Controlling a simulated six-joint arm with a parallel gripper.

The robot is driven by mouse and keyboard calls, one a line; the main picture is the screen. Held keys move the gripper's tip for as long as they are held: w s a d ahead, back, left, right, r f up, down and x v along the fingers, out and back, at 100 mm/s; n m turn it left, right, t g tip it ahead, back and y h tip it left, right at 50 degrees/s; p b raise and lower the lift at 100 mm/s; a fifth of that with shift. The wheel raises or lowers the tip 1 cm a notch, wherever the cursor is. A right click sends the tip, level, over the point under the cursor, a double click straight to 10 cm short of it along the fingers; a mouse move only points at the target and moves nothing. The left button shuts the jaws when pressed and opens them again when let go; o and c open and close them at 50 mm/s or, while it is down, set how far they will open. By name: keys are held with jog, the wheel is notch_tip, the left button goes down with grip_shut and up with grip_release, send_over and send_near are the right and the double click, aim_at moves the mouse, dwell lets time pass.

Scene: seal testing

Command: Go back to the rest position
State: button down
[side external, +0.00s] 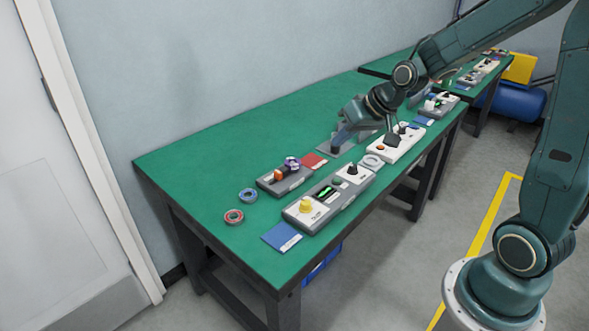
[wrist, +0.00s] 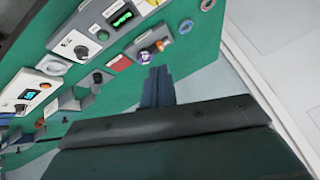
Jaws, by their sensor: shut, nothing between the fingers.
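My gripper (side external: 338,138) hangs over the middle of the green table (side external: 210,160), near a grey fixture, in the side external view. In the wrist view my two fingers (wrist: 157,76) are together, with nothing seen between them. Beyond the fingertips lies a small grey tray (side external: 284,181) holding an orange part and a purple-and-white part. The tray also shows in the wrist view (wrist: 149,47). The exact gap between my fingertips and the table cannot be told.
A grey test unit (side external: 327,199) with a yellow knob stands along the front edge. A white unit (side external: 409,142) stands further right. Two rings lie left: blue (side external: 248,195) and red (side external: 233,216). A red card (side external: 314,160) and blue card (side external: 281,237) lie flat.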

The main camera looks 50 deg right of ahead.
jog(key=s+a+r+n, duration=0.1)
jog(key=s+a+r, duration=0.1)
jog(key=s, duration=0.5)
jog(key=s+a+r+n+g, duration=0.1)
jog(key=s+a+r, duration=0.2)
jog(key=s, duration=0.4)
jog(key=s+a+r+n+h, duration=0.1)
jog(key=s+a+r, duration=0.1)
jog(key=s+r, duration=0.2)
jog(key=s, duration=0.3)
jog(key=shift+s+a+r+g, duration=0.15)
jog(key=shift+s+a+g, duration=0.15)
jog(key=shift+s, duration=0.05)
